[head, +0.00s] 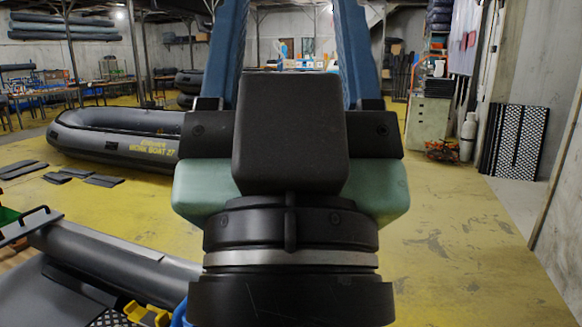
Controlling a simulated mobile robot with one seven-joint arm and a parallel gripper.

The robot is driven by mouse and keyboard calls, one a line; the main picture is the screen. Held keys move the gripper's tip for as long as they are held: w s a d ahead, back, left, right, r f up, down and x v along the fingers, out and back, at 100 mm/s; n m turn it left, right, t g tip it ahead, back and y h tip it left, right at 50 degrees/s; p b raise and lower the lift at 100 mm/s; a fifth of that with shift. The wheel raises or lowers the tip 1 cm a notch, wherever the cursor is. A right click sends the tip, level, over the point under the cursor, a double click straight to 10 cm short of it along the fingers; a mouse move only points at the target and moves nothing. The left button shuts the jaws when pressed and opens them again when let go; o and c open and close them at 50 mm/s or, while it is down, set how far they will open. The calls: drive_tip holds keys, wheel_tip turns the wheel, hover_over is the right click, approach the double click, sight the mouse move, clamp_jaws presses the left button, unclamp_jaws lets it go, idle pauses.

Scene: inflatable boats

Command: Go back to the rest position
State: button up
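My gripper (293,40) fills the middle of the head view, seen from behind, with its black wrist and pale green body below. Its two blue fingers point up and stand wide apart, and their tips run past the top edge. The gap between them is empty, with only the far hall showing through. The gripper is open and holds nothing that I can see. It hides the middle of the floor and part of the boats behind it.
A grey inflatable boat (118,137) lies on the yellow floor at left, with dark flat pieces (97,180) nearby. A grey tube (115,262) is close at lower left. A cabinet (428,118) and perforated panel (515,140) stand at right. The right floor (465,250) is clear.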

wheel_tip(320, 180, up, 15)
drive_tip(key=p, duration=1.2)
drive_tip(key=shift+p, duration=0.4)
